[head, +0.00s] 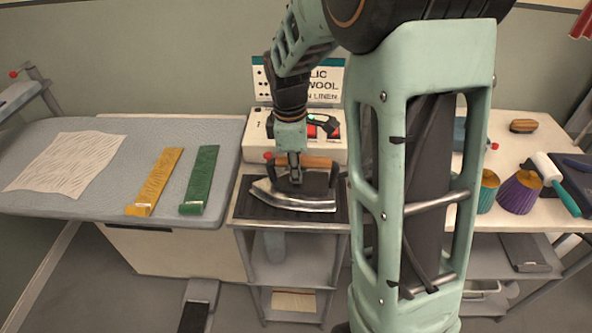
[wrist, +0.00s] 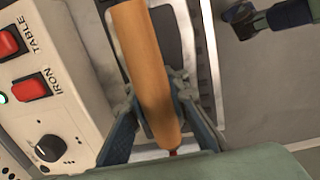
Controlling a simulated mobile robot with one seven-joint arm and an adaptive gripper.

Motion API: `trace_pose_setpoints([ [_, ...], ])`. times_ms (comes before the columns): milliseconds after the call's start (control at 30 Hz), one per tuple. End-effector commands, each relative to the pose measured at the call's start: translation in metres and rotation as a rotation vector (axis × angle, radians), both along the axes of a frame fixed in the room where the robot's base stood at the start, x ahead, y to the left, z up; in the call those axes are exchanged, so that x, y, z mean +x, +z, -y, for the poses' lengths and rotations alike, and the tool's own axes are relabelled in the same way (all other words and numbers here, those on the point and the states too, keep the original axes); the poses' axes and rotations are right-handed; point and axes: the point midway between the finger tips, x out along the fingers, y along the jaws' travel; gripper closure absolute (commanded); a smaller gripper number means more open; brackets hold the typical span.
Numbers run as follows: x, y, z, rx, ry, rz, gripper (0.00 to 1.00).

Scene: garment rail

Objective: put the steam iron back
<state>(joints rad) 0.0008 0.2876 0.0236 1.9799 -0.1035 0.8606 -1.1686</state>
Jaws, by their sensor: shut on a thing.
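The steam iron (head: 292,203) has a silver soleplate, a dark body and a wooden handle (head: 318,162). It is over the dark rest (head: 338,213) on top of the small grey trolley, lying roughly level. I cannot tell whether it touches the rest or hangs just above it. My gripper (head: 294,176) comes down from above and is shut on the handle. In the wrist view the brown handle (wrist: 150,72) runs between my two fingers (wrist: 160,128). My fingers and wrist hide part of the iron's body.
A control box (head: 255,150) stands right behind the rest; the wrist view shows its red switches (wrist: 30,87), marked TABLE and IRON. The padded ironing board (head: 110,190) at left bears a cloth, a yellow strip and a green strip. The right table (head: 510,150) holds several tools.

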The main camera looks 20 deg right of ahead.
Motion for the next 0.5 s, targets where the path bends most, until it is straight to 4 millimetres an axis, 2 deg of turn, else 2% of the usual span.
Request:
trace_pose_setpoints([
  [67, 0.0016, -0.0006, 0.0, -0.001, 0.0, 0.005, 1.0],
  [100, 0.0, -0.002, -0.0001, 0.0, 0.0, 0.0, 0.85],
  [267, -0.0002, -0.0019, -0.0001, 0.0, 0.0, -0.001, 0.67],
  [500, -0.0004, -0.002, -0.0001, 0.0, 0.0, -0.001, 0.65],
])
